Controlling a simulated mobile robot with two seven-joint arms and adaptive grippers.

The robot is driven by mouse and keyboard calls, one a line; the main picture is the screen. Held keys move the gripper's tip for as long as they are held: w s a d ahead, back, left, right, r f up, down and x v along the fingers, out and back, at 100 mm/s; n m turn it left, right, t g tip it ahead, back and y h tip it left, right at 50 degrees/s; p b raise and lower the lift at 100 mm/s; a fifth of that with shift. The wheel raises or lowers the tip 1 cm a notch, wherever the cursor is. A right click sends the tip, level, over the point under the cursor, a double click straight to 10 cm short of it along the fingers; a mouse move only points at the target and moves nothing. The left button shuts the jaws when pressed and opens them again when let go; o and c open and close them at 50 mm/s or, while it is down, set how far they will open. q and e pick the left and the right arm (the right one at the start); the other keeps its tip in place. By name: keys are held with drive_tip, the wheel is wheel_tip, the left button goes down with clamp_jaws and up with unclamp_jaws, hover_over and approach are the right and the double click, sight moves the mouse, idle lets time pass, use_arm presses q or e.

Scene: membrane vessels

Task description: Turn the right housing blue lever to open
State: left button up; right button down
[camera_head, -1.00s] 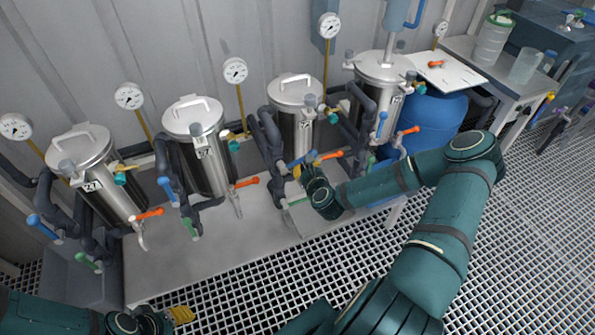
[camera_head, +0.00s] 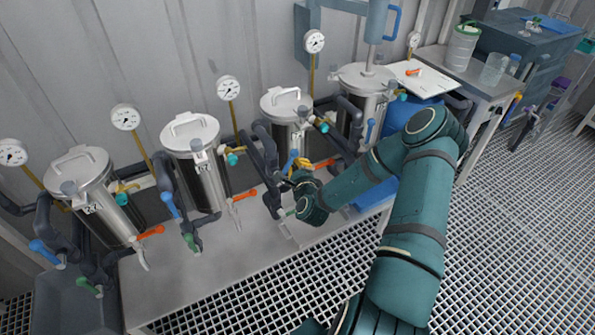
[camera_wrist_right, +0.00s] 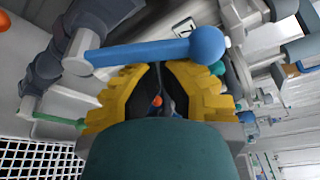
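The right of the three matching steel housings (camera_head: 287,108) stands behind my right gripper (camera_head: 299,164). Its blue lever (camera_head: 291,159) shows as a short, steep blue piece beside the yellow fingers. In the right wrist view the blue lever (camera_wrist_right: 150,52) lies crosswise just past the fingertips, its pivot at left and round end at right. My right gripper (camera_wrist_right: 160,72) has its yellow fingertips drawn together, with a narrow hollow between the dark pads and no lever inside. Whether the fingers touch the lever is unclear. My left gripper is out of view.
An orange lever (camera_head: 324,164) is just right of the gripper. A green lever (camera_wrist_right: 58,119) is low left in the wrist view. The middle housing (camera_head: 200,160) and left housing (camera_head: 92,195) stand to the left. The bench front (camera_head: 195,290) is bare.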

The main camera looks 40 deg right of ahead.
sight(289, 162)
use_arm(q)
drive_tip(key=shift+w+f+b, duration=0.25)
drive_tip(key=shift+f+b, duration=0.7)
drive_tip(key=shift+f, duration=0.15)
use_arm(e)
drive_tip(key=n, duration=0.1)
drive_tip(key=a+r+n, duration=0.1)
drive_tip(key=a+r+n+t+h, duration=0.1)
drive_tip(key=shift+w+a+n, duration=0.2)
drive_tip(key=shift+w+n, duration=0.1)
drive_tip(key=shift+n, duration=0.1)
drive_tip(key=shift+a, duration=0.15)
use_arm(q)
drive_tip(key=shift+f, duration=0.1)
use_arm(e)
drive_tip(key=shift+w, duration=0.1)
